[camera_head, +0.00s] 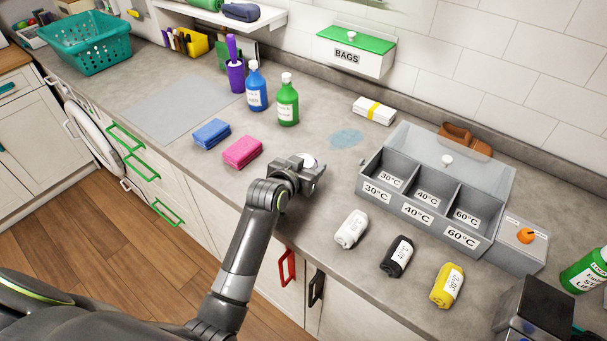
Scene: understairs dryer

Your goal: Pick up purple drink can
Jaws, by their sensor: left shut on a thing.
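My left gripper (308,172) is over the counter near its front edge, shut on a small round thing. Only the pale top of this thing (309,160) shows, with a thin purplish rim; the fingers hide its side. It appears to be the purple drink can, upright between the fingers. I cannot tell whether it still touches the counter.
Pink (243,152) and blue (212,134) folded cloths lie to the left. Blue (256,88) and green (288,102) bottles stand behind. A grey sorting box (367,201) and white (351,229), black (397,257) and yellow (447,286) rolls are to the right.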

